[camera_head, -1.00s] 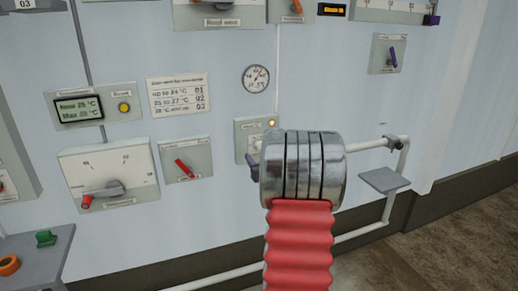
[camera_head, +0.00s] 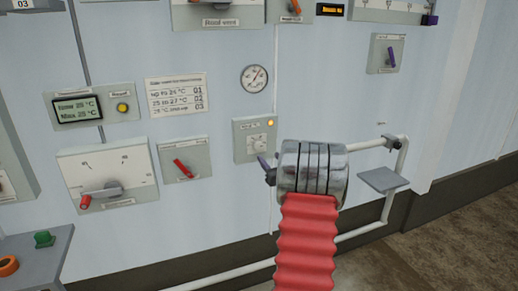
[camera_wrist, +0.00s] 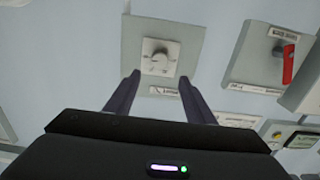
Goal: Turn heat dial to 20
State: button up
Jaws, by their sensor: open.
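The heat dial (camera_head: 257,141) is a small pale round knob on a square grey plate with a lit orange lamp at its upper right. Its scale marks are too small to read. It also shows in the wrist view (camera_wrist: 158,57), turned about, just beyond my fingertips. My gripper (camera_wrist: 158,78) is open and empty, with a dark finger on each side below the knob, apart from it. In the head view my gripper (camera_head: 267,167) is at the lower right of the dial plate, partly hidden by my metal wrist.
A red lever switch (camera_head: 184,168) and a larger scale panel with a lever (camera_head: 145,170) are left of the dial. A round gauge (camera_head: 254,78) is above it. A white pipe rail (camera_head: 370,146) with a small grey shelf (camera_head: 383,180) stands to the right.

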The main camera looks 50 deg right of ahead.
aim_at(259, 146)
jog(key=shift+x, duration=6)
jog(key=shift+c, duration=0.2)
